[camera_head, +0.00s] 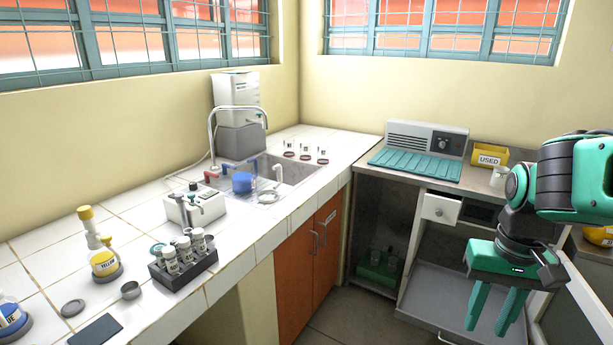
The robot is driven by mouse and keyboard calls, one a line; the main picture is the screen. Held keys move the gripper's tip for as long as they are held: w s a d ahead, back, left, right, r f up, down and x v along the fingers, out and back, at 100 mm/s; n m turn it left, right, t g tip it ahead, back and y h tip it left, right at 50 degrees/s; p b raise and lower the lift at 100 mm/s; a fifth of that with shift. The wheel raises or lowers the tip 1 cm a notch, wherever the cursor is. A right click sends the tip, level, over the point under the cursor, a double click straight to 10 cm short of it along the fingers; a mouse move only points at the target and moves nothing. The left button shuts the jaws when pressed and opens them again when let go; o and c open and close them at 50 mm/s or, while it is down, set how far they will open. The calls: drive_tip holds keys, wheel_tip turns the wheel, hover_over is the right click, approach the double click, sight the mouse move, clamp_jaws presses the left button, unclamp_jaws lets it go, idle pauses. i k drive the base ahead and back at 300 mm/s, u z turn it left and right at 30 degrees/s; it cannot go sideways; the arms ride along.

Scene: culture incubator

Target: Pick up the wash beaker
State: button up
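I cannot tell for sure which vessel is the wash beaker. A clear, whitish beaker-like vessel (498,178) stands upright on the right counter, just in front of the yellow USED bin (489,156). A blue container (242,182) sits at the left of the sink (285,173). My gripper (488,328) hangs at the lower right with its green fingers pointing down and apart, open and empty. It is in front of the open cabinet, lower in the picture than the whitish vessel and touching none of these vessels.
A vial rack (185,268), a yellow-labelled bottle (104,260) and a small metal cup (131,290) stand on the white tiled counter. A grey device with a teal ribbed front (415,163) occupies the right counter. An open drawer (440,209) and cabinet shelf (440,285) are near my gripper.

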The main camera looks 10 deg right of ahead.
sight(500, 174)
drive_tip(key=z, duration=0.55)
drive_tip(key=i, duration=0.95)
drive_tip(key=z, duration=1.05)
drive_tip(key=i, duration=0.7)
drive_tip(key=z, duration=0.45)
